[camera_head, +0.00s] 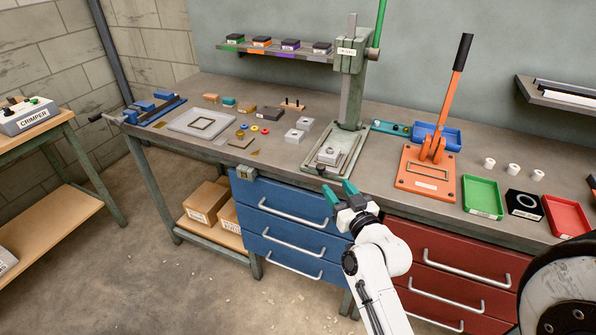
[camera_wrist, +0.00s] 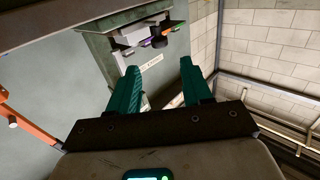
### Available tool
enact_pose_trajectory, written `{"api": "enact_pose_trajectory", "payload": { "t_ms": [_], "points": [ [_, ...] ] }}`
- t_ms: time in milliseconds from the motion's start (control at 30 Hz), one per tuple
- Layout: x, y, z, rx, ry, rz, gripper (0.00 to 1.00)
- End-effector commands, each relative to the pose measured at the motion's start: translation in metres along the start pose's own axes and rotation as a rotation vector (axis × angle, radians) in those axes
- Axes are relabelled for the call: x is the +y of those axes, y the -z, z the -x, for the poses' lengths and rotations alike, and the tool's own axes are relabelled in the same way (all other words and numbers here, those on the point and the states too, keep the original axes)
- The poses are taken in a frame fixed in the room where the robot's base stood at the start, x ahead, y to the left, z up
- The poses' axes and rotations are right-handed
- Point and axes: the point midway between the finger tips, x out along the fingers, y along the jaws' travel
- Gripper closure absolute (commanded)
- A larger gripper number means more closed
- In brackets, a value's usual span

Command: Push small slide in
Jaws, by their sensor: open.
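The green fly press (camera_head: 348,100) stands on the bench, with a labelled head above its base. A light metal slide plate (camera_head: 330,163) lies on the press base and carries a small grey block (camera_head: 330,150). A dark knob (camera_head: 320,168) sits at the slide's front edge. I cannot tell exactly how far out the slide stands. My gripper (camera_head: 340,193) is open and empty, in front of the bench edge and just below and right of the knob, apart from it. In the wrist view its two teal fingers (camera_wrist: 161,68) are spread; the slide does not show there.
Blue drawers (camera_head: 290,205) and red drawers (camera_head: 450,275) with bar handles lie below the bench edge. An orange lever press (camera_head: 425,180) stands to the right, near a green tray (camera_head: 483,195). Small blocks (camera_head: 295,135) lie left of the fly press.

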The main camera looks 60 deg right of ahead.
Motion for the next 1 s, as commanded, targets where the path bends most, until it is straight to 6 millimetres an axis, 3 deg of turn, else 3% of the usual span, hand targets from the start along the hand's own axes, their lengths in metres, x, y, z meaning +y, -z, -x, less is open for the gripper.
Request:
{"api": "enact_pose_trajectory", "payload": {
  "t_ms": [167, 600, 800, 1000],
  "points": [
    [0.003, 0.004, -0.015, 0.010, -0.007, 0.000, 0.51],
    [0.002, 0.004, -0.090, 0.006, -0.004, 0.001, 0.51],
    [0.002, 0.003, -0.105, 0.006, -0.004, 0.000, 0.51],
    [0.002, 0.002, -0.107, 0.005, -0.004, 0.000, 0.51]
  ]
}}
